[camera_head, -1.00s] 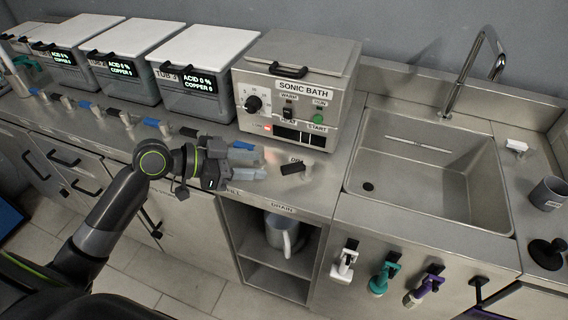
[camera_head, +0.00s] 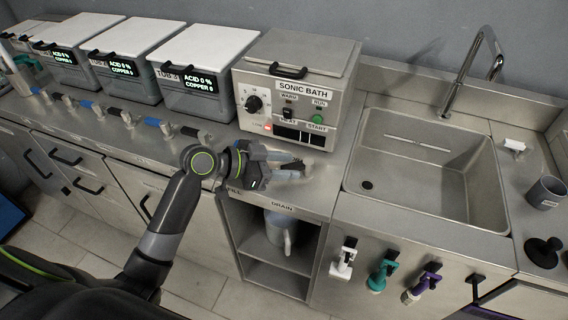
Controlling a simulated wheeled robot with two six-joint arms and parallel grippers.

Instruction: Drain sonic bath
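The sonic bath (camera_head: 298,88) is a steel box on the counter with a closed lid, a dial, switches and a lit red lamp. Below its front, the drain valve, seen with a black handle a second ago, is now mostly hidden by my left gripper (camera_head: 294,166). The gripper's two fingers are apart, one above the other, at the handle's place. I cannot tell whether they touch the handle. Under the counter, below the DRAIN label (camera_head: 282,207), a grey jug (camera_head: 277,232) stands on the cubby shelf. My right gripper is out of view.
Several lidded tubs (camera_head: 200,70) stand left of the bath, with blue and black valve handles (camera_head: 153,122) before them. A sink (camera_head: 425,165) with a tap is at right. Spray bottles (camera_head: 382,275) hang on the cabinet front. A grey cup (camera_head: 546,191) stands far right.

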